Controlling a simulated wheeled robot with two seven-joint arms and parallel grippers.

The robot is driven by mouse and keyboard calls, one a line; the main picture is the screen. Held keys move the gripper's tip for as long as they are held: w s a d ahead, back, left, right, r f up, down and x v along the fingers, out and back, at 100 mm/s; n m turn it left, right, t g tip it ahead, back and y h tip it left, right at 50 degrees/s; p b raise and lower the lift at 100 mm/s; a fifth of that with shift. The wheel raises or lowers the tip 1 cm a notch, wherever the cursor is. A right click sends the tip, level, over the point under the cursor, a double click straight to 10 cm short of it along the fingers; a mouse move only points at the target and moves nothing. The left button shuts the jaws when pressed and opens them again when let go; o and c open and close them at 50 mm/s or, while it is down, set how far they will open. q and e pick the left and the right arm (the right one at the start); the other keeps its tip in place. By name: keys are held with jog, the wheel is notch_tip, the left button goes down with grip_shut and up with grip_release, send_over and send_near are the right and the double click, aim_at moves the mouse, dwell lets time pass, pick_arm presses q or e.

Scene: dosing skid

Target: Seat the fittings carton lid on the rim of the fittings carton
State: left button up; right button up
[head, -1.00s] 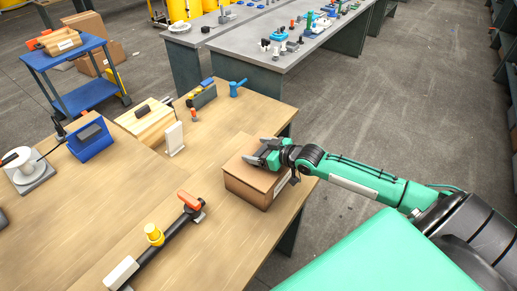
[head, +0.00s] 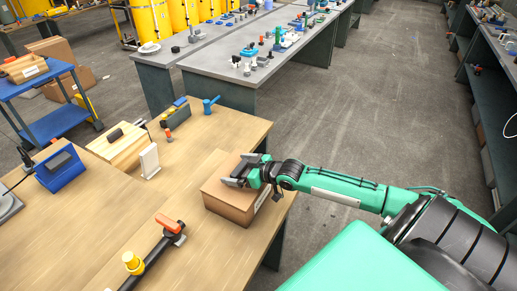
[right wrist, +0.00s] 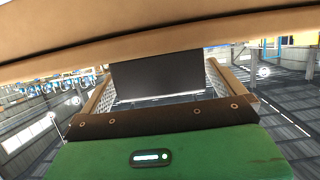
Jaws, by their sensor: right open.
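The brown fittings carton (head: 228,209) stands near the right edge of the wooden table in the head view. The flat brown fittings carton lid (head: 220,187) covers its top; I cannot tell whether it sits fully down on the rim. My right gripper (head: 233,181) is over the lid's far part, with its fingers low at the top surface. In the right wrist view the gripper (right wrist: 160,90) has its fingers wide apart, a dark plate showing between them. A brown cardboard face (right wrist: 200,25) crosses the top of that view, close to the camera. My left gripper is not in view.
A white block (head: 149,160), a wooden box (head: 118,148) and a blue holder (head: 60,168) stand farther left. Bare tabletop surrounds the carton's left side. Open floor lies beyond the right table edge.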

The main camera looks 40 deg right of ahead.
jog(key=b+v, duration=0.1)
jog(key=v, duration=1.1)
jog(key=shift+s+d, duration=0.15)
jog(key=shift+s, duration=0.05)
jog(key=shift+r, duration=0.15)
dwell(0.4)
